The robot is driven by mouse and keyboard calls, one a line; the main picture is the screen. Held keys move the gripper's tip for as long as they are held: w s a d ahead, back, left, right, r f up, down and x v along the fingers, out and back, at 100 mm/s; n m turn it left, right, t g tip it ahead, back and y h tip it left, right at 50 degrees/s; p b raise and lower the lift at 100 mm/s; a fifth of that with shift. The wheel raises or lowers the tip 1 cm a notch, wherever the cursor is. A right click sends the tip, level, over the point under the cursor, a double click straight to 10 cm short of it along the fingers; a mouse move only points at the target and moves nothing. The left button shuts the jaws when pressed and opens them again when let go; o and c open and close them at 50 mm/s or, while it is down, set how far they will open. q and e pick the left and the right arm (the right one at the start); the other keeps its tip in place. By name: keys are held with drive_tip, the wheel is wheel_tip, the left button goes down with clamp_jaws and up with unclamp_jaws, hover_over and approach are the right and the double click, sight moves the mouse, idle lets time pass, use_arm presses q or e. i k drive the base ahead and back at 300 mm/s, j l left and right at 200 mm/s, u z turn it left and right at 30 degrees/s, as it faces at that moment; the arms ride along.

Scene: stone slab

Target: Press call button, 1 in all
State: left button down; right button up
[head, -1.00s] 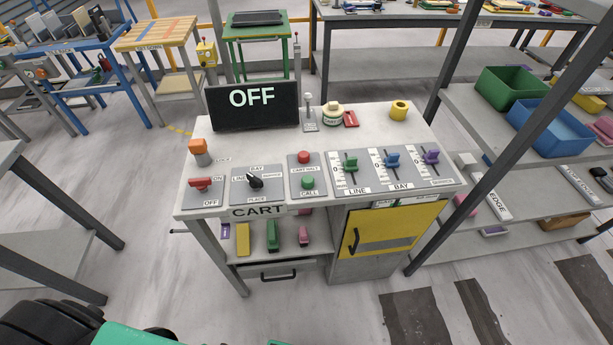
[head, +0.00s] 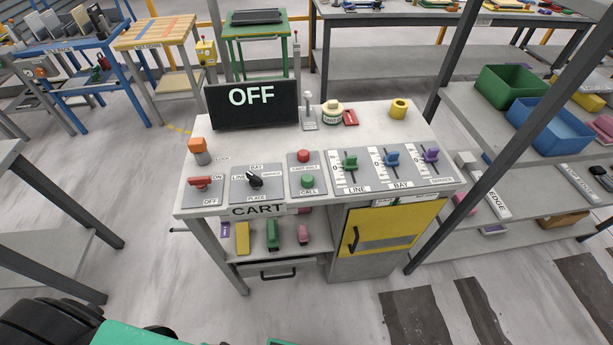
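The green call button (head: 307,181) sits on a small grey plate (head: 294,170) at the front middle of the cart's stone-coloured top. The label CALL is just below it. A red button (head: 304,156) sits behind it on the same plate, with a label that seems to read CART HALT. A black display (head: 253,106) at the back of the cart reads OFF. Neither of my grippers shows in the head view. Only dark and green parts of my own body show at the bottom left.
Left of the call button are a black selector knob (head: 255,181) and a red ON/OFF switch (head: 201,183). To its right are green (head: 351,163), blue (head: 392,159) and purple (head: 431,156) sliders. A grey shelf post (head: 490,135) stands close on the right. The floor before the cart is clear.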

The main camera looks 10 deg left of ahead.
sight(308, 179)
drive_tip(key=i+l+u, duration=0.1)
drive_tip(key=u, duration=0.35)
drive_tip(key=l+u, duration=0.25)
drive_tip(key=u, duration=0.15)
drive_tip(key=i+l+u, duration=0.15)
drive_tip(key=l, duration=0.5)
drive_tip(key=l+u, duration=0.15)
drive_tip(key=l, duration=0.5)
drive_tip(key=i+l+u, duration=0.15)
drive_tip(key=l, duration=0.55)
